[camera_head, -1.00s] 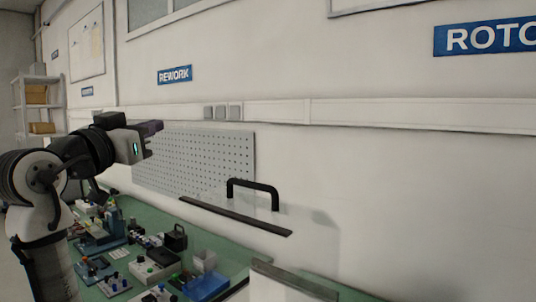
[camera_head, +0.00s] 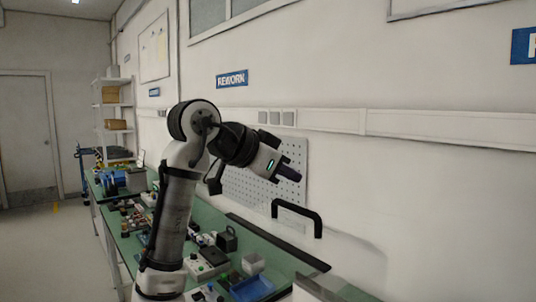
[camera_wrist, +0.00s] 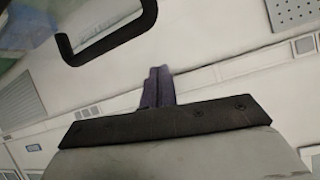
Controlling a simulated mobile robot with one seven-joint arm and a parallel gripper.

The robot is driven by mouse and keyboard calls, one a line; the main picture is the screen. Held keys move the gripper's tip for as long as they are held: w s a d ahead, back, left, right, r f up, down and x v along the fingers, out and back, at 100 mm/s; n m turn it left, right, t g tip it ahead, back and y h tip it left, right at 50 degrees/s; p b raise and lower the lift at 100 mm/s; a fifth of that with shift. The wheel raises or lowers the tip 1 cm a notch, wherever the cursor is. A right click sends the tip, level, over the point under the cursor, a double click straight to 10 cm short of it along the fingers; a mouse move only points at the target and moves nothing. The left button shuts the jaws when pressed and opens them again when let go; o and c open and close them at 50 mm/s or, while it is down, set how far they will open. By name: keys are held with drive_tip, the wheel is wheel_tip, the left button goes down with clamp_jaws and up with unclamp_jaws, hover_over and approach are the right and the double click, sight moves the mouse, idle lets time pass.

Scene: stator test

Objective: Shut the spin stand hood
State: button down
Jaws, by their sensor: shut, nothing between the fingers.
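The hood is a clear panel whose outline is hard to make out, with a dark edge strip (camera_head: 265,240) and a black U-shaped handle (camera_head: 297,210). It appears raised above the green bench. The handle also shows at the top left of the wrist view (camera_wrist: 108,42). My gripper (camera_head: 292,173) is in front of the wall panel, just above the handle in the head view and apart from it. Its purple fingers (camera_wrist: 158,86) are together and empty. The spin stand under the hood cannot be made out.
The green bench (camera_head: 205,215) runs along the wall and carries several small devices, a blue tray (camera_head: 252,288) and a black-handled box (camera_head: 227,240). A grey perforated board (camera_head: 250,185) is on the wall behind my gripper.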

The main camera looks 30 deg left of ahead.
sight(276, 200)
drive_tip(key=f, duration=0.1)
drive_tip(key=s+a, duration=0.1)
drive_tip(key=f+p, duration=0.1)
drive_tip(key=shift+s+a+f, duration=0.25)
drive_tip(key=shift+s+f, duration=0.05)
drive_tip(key=shift+s, duration=0.05)
drive_tip(key=shift+f, duration=0.2)
drive_tip(key=shift+f, duration=0.15)
